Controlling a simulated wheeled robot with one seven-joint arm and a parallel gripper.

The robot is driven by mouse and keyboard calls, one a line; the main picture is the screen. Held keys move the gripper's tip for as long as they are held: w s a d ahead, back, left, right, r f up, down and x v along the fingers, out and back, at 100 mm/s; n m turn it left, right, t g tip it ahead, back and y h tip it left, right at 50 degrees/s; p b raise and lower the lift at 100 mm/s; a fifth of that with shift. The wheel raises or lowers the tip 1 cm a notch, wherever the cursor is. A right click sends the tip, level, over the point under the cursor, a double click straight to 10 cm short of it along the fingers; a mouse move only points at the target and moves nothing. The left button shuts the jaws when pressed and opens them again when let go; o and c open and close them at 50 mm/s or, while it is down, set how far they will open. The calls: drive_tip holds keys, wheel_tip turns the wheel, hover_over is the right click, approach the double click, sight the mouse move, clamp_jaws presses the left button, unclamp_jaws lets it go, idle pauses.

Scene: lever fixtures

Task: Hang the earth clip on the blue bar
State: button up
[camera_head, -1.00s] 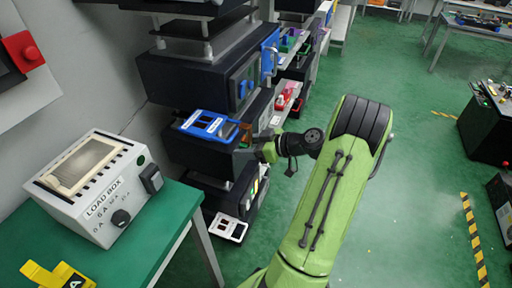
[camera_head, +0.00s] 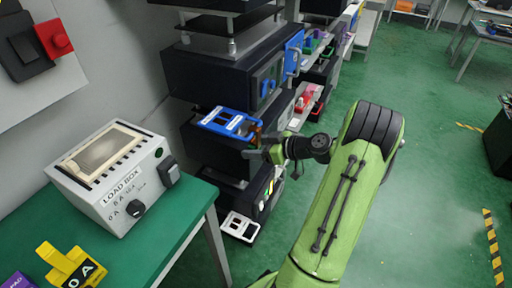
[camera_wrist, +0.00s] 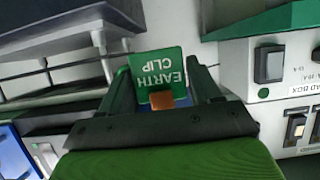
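The earth clip (camera_wrist: 158,75) shows in the wrist view as a green plate with white lettering, upside down, and a copper-coloured block at its lower edge. My gripper (camera_wrist: 160,78) has a finger at each side of the plate and appears shut on it. In the head view my gripper (camera_head: 262,150) is in front of the dark rack, just right of and below a blue-framed panel (camera_head: 230,123); the clip is small and partly hidden there. No separate blue bar can be made out for certain; a blue piece with a handle (camera_head: 294,54) is higher on the rack.
A load box (camera_head: 115,175) stands on a green table (camera_head: 170,240) at the left, with a yellow piece (camera_head: 68,266) in front. Shelves with coloured bins (camera_head: 308,98) run behind the rack. The green floor (camera_head: 430,150) at the right is largely clear.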

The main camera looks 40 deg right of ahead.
drive_tip(key=o, duration=0.4)
drive_tip(key=p+v, duration=0.3)
drive_tip(key=v, duration=1.2)
drive_tip(key=shift+s, duration=0.4)
drive_tip(key=shift+r, duration=0.1)
